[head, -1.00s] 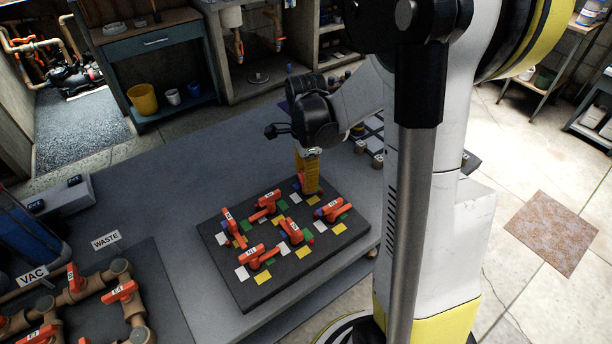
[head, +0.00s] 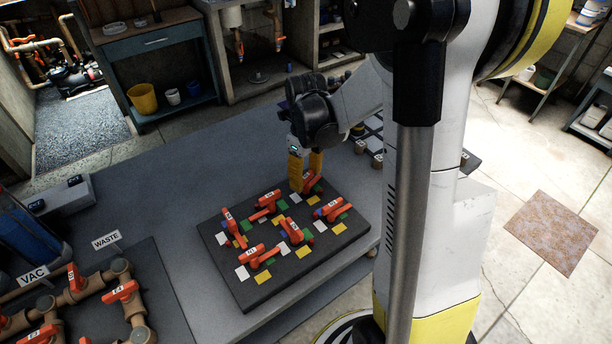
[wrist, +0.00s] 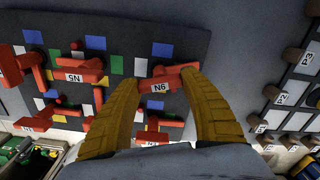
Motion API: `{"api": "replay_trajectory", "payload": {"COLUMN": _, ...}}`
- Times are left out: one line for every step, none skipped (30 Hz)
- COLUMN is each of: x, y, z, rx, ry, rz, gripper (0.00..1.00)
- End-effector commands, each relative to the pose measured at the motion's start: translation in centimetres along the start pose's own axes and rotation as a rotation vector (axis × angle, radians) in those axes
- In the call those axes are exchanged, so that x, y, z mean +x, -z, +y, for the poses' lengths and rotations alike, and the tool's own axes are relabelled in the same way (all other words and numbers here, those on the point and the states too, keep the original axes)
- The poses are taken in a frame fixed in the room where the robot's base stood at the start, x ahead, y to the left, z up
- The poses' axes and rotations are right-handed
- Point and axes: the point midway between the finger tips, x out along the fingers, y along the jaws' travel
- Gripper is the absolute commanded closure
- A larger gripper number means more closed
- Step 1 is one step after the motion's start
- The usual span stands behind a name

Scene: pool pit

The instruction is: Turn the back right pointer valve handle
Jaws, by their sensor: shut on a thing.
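The back right pointer valve handle (head: 314,184) is orange-red, at the back right of the dark valve board (head: 296,273). In the wrist view it is the handle labelled N6 (wrist: 165,84), lying between my yellow fingertips. My gripper (head: 306,182) reaches down from above and is shut on this handle. In the wrist view the two fingers of my gripper (wrist: 160,78) stand on either side of it. The fingers hide part of the handle and its base in the head view.
Other orange handles stand close by on the board, including N5 (wrist: 73,77) beside N6. Colored squares mark the board. A grey table (head: 180,225) surrounds it. At the left is a board with pipes and a WASTE sign (head: 106,240). Labelled fittings P2 (wrist: 281,98) stand beyond N6.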

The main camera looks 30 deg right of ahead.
Motion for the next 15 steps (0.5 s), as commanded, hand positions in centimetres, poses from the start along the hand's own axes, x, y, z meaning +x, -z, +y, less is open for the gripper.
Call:
{"api": "replay_trajectory", "payload": {"x": 0.04, "y": 0.05, "z": 0.03, "rx": 0.036, "ry": -0.001, "rz": 0.001, "gripper": 0.78}}
{"api": "replay_trajectory", "payload": {"x": 0.05, "y": 0.05, "z": 0.03, "rx": 0.06, "ry": -0.001, "rz": 0.001, "gripper": 0.78}}
{"api": "replay_trajectory", "payload": {"x": 0.04, "y": 0.05, "z": 0.03, "rx": 0.09, "ry": -0.001, "rz": 0.001, "gripper": 0.78}}
{"api": "replay_trajectory", "payload": {"x": 0.04, "y": 0.05, "z": 0.03, "rx": 0.111, "ry": -0.001, "rz": 0.001, "gripper": 0.78}}
{"api": "replay_trajectory", "payload": {"x": 0.05, "y": 0.05, "z": 0.03, "rx": 0.133, "ry": -0.001, "rz": 0.001, "gripper": 0.78}}
{"api": "replay_trajectory", "payload": {"x": 0.04, "y": 0.05, "z": 0.03, "rx": 0.159, "ry": -0.001, "rz": 0.001, "gripper": 0.78}}
{"api": "replay_trajectory", "payload": {"x": 0.05, "y": 0.05, "z": 0.03, "rx": 0.177, "ry": -0.001, "rz": 0.001, "gripper": 0.78}}
{"api": "replay_trajectory", "payload": {"x": 0.05, "y": 0.05, "z": 0.03, "rx": 0.194, "ry": -0.001, "rz": 0.001, "gripper": 0.78}}
{"api": "replay_trajectory", "payload": {"x": 0.05, "y": 0.05, "z": 0.03, "rx": 0.216, "ry": -0.001, "rz": 0.001, "gripper": 0.78}}
{"api": "replay_trajectory", "payload": {"x": 0.05, "y": 0.05, "z": 0.03, "rx": 0.23, "ry": -0.001, "rz": 0.001, "gripper": 0.78}}
{"api": "replay_trajectory", "payload": {"x": 0.05, "y": 0.05, "z": 0.03, "rx": 0.244, "ry": -0.001, "rz": 0.001, "gripper": 0.78}}
{"api": "replay_trajectory", "payload": {"x": 0.05, "y": 0.05, "z": 0.03, "rx": 0.26, "ry": -0.001, "rz": 0.001, "gripper": 0.78}}
{"api": "replay_trajectory", "payload": {"x": 0.05, "y": 0.05, "z": 0.03, "rx": 0.271, "ry": -0.001, "rz": 0.001, "gripper": 0.78}}
{"api": "replay_trajectory", "payload": {"x": 0.05, "y": 0.05, "z": 0.03, "rx": 0.282, "ry": -0.001, "rz": 0.001, "gripper": 0.78}}
{"api": "replay_trajectory", "payload": {"x": 0.05, "y": 0.05, "z": 0.03, "rx": 0.292, "ry": 0.0, "rz": 0.001, "gripper": 0.78}}
